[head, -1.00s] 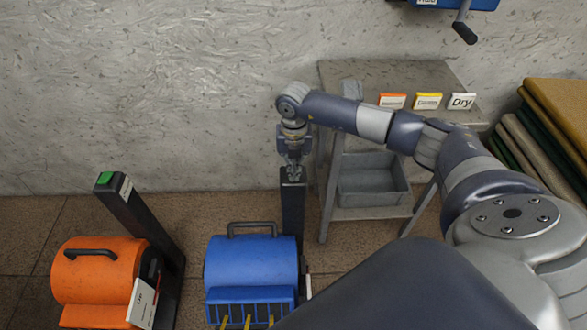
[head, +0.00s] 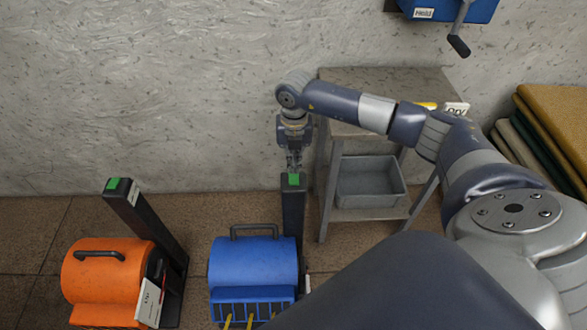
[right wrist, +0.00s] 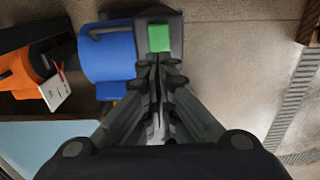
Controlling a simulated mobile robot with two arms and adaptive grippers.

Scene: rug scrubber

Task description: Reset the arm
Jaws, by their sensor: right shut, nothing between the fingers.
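My right arm reaches in from the right in the head view, and its right gripper (head: 293,165) points down above the post of the blue scrubber (head: 253,263). The gripper is shut and empty. A green button (head: 294,179) on top of that black post shows just under the fingertips. In the right wrist view the green button (right wrist: 159,38) lies just beyond the closed fingertips (right wrist: 158,62), beside the blue drum (right wrist: 107,55). Whether the fingertips touch the button I cannot tell. My left gripper is not in view.
An orange scrubber (head: 108,270) with its own green-topped post (head: 150,235) stands at left. A grey shelf stand (head: 350,212) with a grey bin (head: 370,182) stands right of the gripper. A blue crank device (head: 450,12) hangs on the wall.

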